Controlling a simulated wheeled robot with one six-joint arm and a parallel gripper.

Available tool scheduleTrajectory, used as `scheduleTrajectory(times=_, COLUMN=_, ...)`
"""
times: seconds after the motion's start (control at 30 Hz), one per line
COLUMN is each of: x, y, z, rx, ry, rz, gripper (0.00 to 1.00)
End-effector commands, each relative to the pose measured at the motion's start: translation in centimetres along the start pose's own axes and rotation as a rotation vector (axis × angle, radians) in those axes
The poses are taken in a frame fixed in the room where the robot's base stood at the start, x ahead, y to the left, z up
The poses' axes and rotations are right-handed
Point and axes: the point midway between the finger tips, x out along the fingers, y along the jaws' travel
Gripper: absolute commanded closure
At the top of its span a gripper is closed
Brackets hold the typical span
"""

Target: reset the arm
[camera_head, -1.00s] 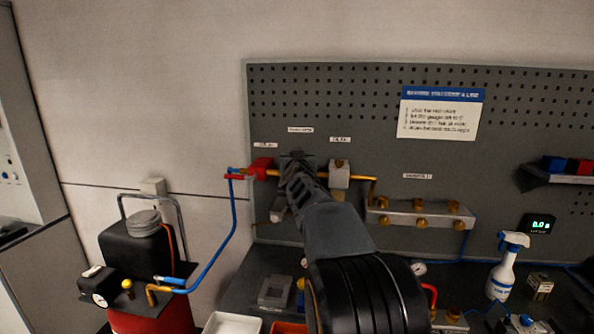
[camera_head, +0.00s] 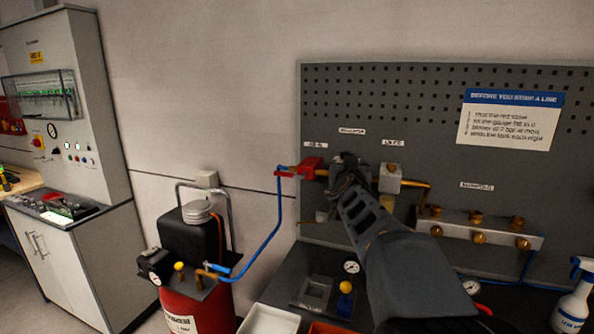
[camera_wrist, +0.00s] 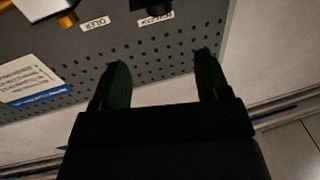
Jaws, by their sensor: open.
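My gripper (camera_head: 347,170) is at the end of my dark arm, which reaches up from the lower right in the head view. It is in front of the pegboard (camera_head: 400,90), over the pipe line between the red valve (camera_head: 312,167) and the light grey block (camera_head: 389,179). It hides part of that line. In the wrist view my gripper (camera_wrist: 160,82) shows two dark green fingers spread apart, with nothing between them. The pegboard also shows behind them in the wrist view (camera_wrist: 150,50). I cannot tell the distance from the fingers to the line.
A brass-fitted manifold (camera_head: 480,226) is right of my arm. A blue hose (camera_head: 272,240) runs from the red valve to a red compressor (camera_head: 190,310) at lower left. A white tray (camera_head: 268,322) and spray bottle (camera_head: 572,305) are below. A control cabinet (camera_head: 85,130) stands far left.

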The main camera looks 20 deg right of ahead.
Motion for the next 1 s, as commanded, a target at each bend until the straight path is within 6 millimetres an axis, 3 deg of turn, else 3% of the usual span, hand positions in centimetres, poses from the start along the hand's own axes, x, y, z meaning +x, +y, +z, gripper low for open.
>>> scheduleTrajectory(times=0.23, x=0.0, y=-0.7, z=0.7, rx=0.062, ry=-0.041, rz=-0.037, gripper=0.31)
scheduleTrajectory(times=0.27, x=-0.1, y=-1.1, z=1.6, rx=0.075, ry=-0.074, rz=-0.062, gripper=0.31)
scheduleTrajectory(times=0.37, x=-1.2, y=-2.9, z=6.5, rx=0.102, ry=-0.260, rz=-0.155, gripper=0.31)
scheduleTrajectory(times=0.47, x=-5.2, y=-5.4, z=11.7, rx=0.105, ry=-0.493, rz=-0.264, gripper=0.31)
scheduleTrajectory(times=0.53, x=-8.9, y=-6.8, z=15.1, rx=0.083, ry=-0.661, rz=-0.319, gripper=0.31)
scheduleTrajectory(times=0.7, x=-18.6, y=-8.0, z=21.6, rx=-0.032, ry=-1.008, rz=-0.377, gripper=0.31)
scheduleTrajectory(times=0.9, x=-27.8, y=-6.8, z=25.8, rx=-0.242, ry=-1.224, rz=-0.398, gripper=0.31)
scheduleTrajectory(times=1.0, x=-30.0, y=-6.8, z=26.2, rx=-0.323, ry=-1.216, rz=-0.439, gripper=0.31)
